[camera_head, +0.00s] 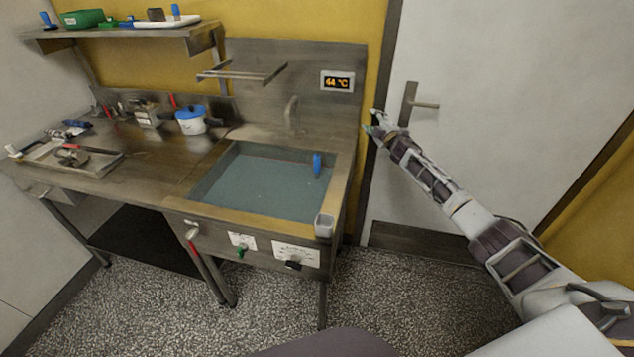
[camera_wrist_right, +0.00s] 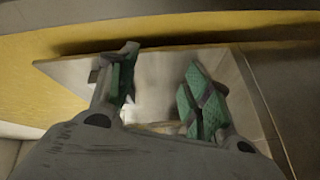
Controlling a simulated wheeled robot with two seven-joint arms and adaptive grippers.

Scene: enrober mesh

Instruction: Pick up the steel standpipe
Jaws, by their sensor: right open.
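I see no clearly steel standpipe. A blue upright piece (camera_head: 317,163) stands at the right side of the water-filled sink (camera_head: 346,190); it may be the standpipe's top, but I cannot tell. Anything below the water is hidden. My right gripper (camera_head: 375,124) is raised to the right of the sink, in front of the door edge, apart from the blue piece. In the right wrist view, its two green-padded fingers (camera_wrist_right: 160,72) are spread with nothing between them. My left gripper is not in view.
A small grey cup (camera_head: 324,226) is at the sink's front right corner. A tap (camera_head: 291,113) rises behind the sink, below a rack (camera_head: 243,72). A blue-and-white pot (camera_head: 191,121) and a tray (camera_head: 70,158) stand on the left counter. A door (camera_head: 470,110) is at right.

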